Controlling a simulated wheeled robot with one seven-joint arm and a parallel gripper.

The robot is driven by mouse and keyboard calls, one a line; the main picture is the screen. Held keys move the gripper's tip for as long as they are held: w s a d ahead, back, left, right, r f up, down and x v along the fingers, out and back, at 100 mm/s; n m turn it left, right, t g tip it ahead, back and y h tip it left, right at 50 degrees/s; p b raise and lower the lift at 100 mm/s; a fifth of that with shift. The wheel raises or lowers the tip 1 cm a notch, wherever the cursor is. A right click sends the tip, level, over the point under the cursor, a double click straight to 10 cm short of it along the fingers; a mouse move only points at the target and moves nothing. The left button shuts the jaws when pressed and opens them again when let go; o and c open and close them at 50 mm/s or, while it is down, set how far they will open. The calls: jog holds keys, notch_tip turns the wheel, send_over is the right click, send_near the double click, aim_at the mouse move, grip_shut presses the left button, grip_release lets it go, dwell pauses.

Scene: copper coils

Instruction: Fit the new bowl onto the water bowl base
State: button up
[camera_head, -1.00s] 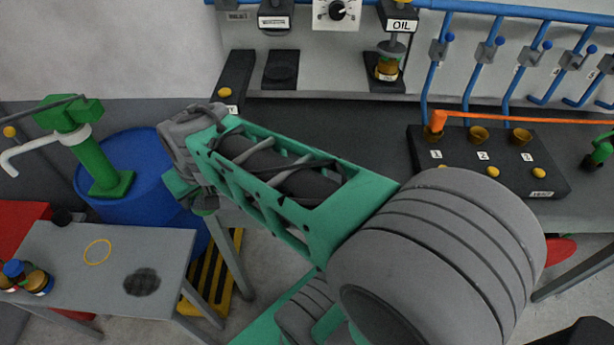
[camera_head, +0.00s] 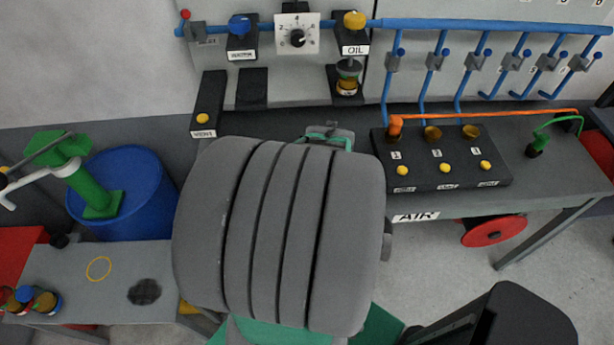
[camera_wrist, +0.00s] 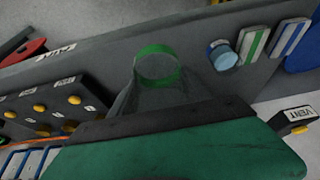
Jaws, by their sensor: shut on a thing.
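My gripper (camera_wrist: 152,98) is shut on a clear bowl with a green rim (camera_wrist: 157,66), seen in the wrist view. The bowl's lower part is hazy and partly cut off by the dark edge of my gripper. In the head view my own grey arm link hides most of my gripper and the bowl. The water bowl base seems to be the black block with the blue knob (camera_head: 240,26) on the back panel; its label is too small to read surely. A bare black pad (camera_head: 252,86) lies below it. The held bowl is apart from that base.
The VENT block (camera_head: 207,105) stands left of the pad. A numbered button box (camera_head: 440,160) and blue pipes are to the right. A blue barrel (camera_head: 125,190) is left.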

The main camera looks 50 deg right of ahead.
jog(key=w+d+f+b, duration=0.2)
jog(key=d+f+b, duration=0.1)
jog(key=w+d+f+b, duration=0.6)
jog(key=shift+d+f, duration=0.15)
jog(key=shift+d, duration=0.15)
jog(key=shift+s+a+b+x, duration=0.1)
jog(key=shift+s+b+x, duration=0.05)
jog(key=shift+b+x, duration=0.6)
jog(key=shift+s+a+b+x, duration=0.15)
jog(key=shift+b+x, duration=0.35)
jog(key=shift+x, duration=0.5)
jog(key=shift+f, duration=0.15)
jog(key=shift+f, duration=0.2)
jog(key=o, duration=1.6)
jog(key=shift+o, duration=0.2)
